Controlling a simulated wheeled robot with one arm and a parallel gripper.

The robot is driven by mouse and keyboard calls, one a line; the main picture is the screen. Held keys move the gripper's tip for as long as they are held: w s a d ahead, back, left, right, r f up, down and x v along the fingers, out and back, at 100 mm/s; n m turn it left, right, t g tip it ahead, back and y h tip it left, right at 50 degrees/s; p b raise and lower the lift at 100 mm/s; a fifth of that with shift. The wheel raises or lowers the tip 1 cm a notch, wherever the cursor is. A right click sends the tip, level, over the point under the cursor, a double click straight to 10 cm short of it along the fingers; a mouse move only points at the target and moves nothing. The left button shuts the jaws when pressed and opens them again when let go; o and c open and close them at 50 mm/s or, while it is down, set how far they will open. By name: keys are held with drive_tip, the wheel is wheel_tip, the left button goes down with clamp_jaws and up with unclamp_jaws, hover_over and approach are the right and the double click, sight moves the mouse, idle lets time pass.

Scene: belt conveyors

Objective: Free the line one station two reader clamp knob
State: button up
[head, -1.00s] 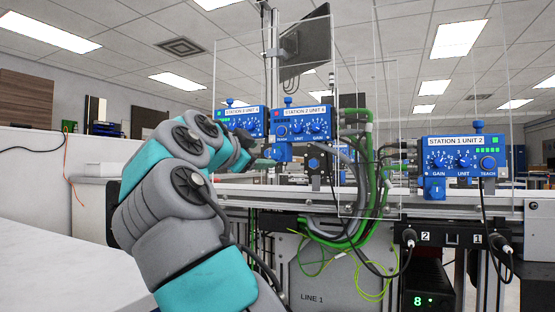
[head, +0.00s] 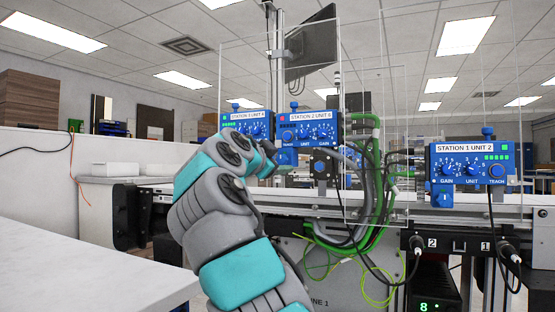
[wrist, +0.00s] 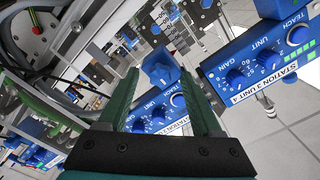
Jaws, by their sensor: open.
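The blue station 2 reader unit (head: 307,129) stands on the rail behind clear panels, with a small blue knob (head: 294,106) on top. In the wrist view this unit (wrist: 158,112) is tilted, with its dials between my fingers. A larger blue knob (wrist: 160,66) at its edge lies between and just beyond my fingertips; I cannot tell if they touch it. My gripper (wrist: 158,80) is open, with green fingers.
The station 3 unit (head: 246,123) is close on the left and also shows in the wrist view (wrist: 268,62). Green and grey cables (head: 370,185) hang just right of station 2. The station 1 unit (head: 473,165) stands further right. A white counter (head: 80,240) is at left.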

clamp_jaws()
idle(0.3)
